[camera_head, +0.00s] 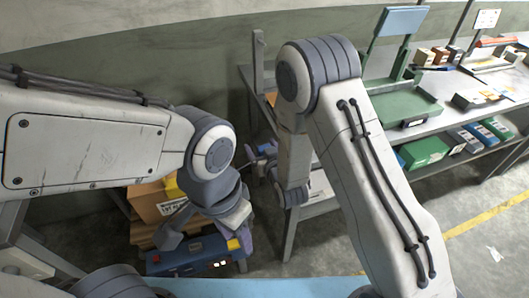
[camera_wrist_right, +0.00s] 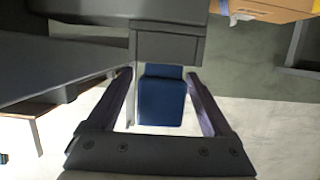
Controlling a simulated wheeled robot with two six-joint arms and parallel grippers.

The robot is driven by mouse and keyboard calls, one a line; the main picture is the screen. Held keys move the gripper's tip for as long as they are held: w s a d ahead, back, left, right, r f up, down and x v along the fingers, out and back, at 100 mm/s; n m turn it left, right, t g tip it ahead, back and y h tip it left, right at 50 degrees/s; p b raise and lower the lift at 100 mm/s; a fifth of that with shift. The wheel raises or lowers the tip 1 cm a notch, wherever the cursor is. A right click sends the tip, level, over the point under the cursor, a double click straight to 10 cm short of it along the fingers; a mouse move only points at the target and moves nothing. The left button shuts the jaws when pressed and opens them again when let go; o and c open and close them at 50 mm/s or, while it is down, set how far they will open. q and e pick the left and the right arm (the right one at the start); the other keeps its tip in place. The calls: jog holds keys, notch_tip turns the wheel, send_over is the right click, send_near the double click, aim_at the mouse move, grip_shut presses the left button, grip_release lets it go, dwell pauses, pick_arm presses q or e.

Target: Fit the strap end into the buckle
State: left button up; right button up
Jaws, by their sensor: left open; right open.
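I cannot make out the strap end or the buckle in either view. My left gripper (camera_head: 244,236) is low in the middle of the head view, above the right end of a blue box; it is open, mostly hidden by its own wrist. My right gripper (camera_head: 264,157) is higher, partly hidden behind my right forearm. In the right wrist view my right gripper (camera_wrist_right: 160,76) is open, with purple fingers spread apart. A plain blue block (camera_wrist_right: 162,100) shows between those fingers, below a grey block (camera_wrist_right: 165,42). I cannot tell whether the fingers touch it.
The blue box (camera_head: 185,262) with small lights stands low at centre left, near cardboard boxes (camera_head: 152,203). A grey workbench (camera_head: 445,88) at the right holds a green tray (camera_head: 398,108) and small boxes. Green boxes (camera_head: 423,152) sit on its lower shelf.

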jog(key=shift+c, duration=0.3)
grip_shut()
